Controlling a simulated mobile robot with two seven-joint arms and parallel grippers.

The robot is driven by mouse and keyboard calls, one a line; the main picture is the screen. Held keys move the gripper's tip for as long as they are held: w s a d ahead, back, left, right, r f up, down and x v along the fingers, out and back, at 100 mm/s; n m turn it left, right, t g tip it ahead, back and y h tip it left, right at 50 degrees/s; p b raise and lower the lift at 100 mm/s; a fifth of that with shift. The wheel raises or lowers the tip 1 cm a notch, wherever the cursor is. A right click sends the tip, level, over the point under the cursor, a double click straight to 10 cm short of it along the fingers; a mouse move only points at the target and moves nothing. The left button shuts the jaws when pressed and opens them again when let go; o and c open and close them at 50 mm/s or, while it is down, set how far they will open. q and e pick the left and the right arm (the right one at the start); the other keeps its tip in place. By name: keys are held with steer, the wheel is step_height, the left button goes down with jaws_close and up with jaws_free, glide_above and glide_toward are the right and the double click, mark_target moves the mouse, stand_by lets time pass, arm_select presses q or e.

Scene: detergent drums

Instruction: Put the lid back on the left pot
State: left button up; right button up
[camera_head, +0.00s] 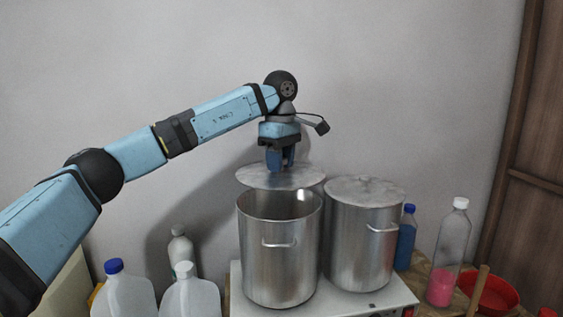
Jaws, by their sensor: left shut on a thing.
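The left pot (279,262) is a tall shiny metal pot with a side handle, standing open at the top. Its round metal lid (256,178) hangs above and slightly behind the pot's rim, apart from the front of the rim. My left gripper (280,166) points down and is shut on the lid at its middle; the fingers hide the lid's knob. The right pot (362,245) stands beside it with its own lid (364,190) on. My right gripper is not in view.
Both pots stand on a white hotplate (386,300). White jugs (124,294) and a white bottle (180,252) stand at left. At right are a blue bottle (405,243), a clear bottle with pink liquid (447,262) and a red bowl (497,293). A wall stands close behind.

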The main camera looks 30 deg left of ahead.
mark_target(279, 176)
arm_select(q)
steer(key=shift+s, duration=0.45)
steer(key=shift+s+f+b, duration=0.15)
steer(key=shift+b, duration=0.3)
steer(key=shift+f, duration=0.3)
steer(key=f, duration=0.1)
steer(key=f+b, duration=0.1)
steer(key=b, duration=0.1)
steer(key=shift+w+f, duration=0.25)
steer(key=shift+f, duration=0.15)
step_height(279, 176, down, 2)
steer(key=shift+f+b, duration=0.1)
steer(key=shift+b, duration=0.55)
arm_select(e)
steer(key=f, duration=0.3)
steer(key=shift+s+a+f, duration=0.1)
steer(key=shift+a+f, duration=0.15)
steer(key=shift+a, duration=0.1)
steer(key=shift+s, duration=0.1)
arm_select(q)
steer(key=shift+s+p, duration=0.1)
steer(key=shift+p, duration=0.3)
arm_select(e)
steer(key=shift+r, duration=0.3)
